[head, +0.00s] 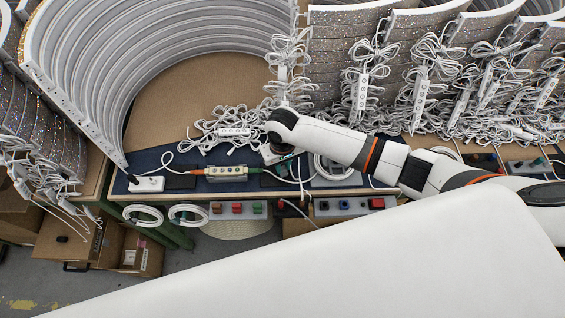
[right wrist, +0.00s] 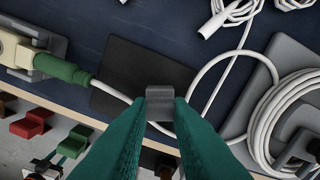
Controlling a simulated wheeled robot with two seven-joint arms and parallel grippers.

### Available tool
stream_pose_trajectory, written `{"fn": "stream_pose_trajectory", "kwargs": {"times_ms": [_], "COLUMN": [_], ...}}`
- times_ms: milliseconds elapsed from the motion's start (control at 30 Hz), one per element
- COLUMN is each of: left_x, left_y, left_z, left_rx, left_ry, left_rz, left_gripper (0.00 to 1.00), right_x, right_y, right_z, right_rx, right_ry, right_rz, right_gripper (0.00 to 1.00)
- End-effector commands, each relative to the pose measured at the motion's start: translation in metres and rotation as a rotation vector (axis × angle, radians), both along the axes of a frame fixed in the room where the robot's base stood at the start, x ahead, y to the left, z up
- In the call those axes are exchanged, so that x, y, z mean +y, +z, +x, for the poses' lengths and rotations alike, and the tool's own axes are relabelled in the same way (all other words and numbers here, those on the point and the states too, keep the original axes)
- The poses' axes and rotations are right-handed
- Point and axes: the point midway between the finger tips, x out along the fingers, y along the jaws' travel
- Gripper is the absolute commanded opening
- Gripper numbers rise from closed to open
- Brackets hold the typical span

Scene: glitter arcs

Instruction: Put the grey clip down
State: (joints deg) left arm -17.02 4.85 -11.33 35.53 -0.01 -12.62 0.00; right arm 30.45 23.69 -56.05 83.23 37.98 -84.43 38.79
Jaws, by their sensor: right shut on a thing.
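My right gripper (head: 286,160) reaches down over the blue worktop in the head view. In the right wrist view its two teal fingers (right wrist: 161,103) are shut on the small grey clip (right wrist: 160,93). The clip sits between the fingertips, in front of a flat black pad (right wrist: 135,70). I cannot tell whether the clip touches the pad or hangs just above it. In the head view the clip is too small or hidden to make out. My left gripper is not in view.
A white cable coil (right wrist: 290,115) on a grey plate lies right. Coloured clamps (head: 238,208) line the front edge. Tangled cables (head: 225,130) lie behind.

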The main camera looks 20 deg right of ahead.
Motion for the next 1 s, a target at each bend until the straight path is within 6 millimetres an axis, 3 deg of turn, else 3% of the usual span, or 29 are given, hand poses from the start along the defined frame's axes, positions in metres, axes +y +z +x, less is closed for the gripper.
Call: {"fn": "stream_pose_trajectory", "kwargs": {"times_ms": [267,300,400,767,1000], "left_x": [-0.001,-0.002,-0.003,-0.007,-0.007], "left_y": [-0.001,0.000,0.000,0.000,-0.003], "left_z": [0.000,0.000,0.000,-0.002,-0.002], "left_rx": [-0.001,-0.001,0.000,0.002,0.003], "left_ry": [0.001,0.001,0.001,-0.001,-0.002], "left_rz": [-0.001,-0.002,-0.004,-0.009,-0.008], "left_gripper": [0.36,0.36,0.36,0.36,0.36], "right_x": [0.000,0.000,0.000,0.000,0.001], "right_y": [-0.003,-0.003,-0.002,0.003,0.044], "right_z": [0.000,0.000,0.000,0.000,0.001], "right_rx": [0.001,0.000,0.000,-0.001,-0.004], "right_ry": [0.000,0.000,0.000,0.001,0.001], "right_rz": [0.001,0.001,0.001,0.001,0.003], "right_gripper": [0.00,0.25,0.40,0.40,0.40]}}
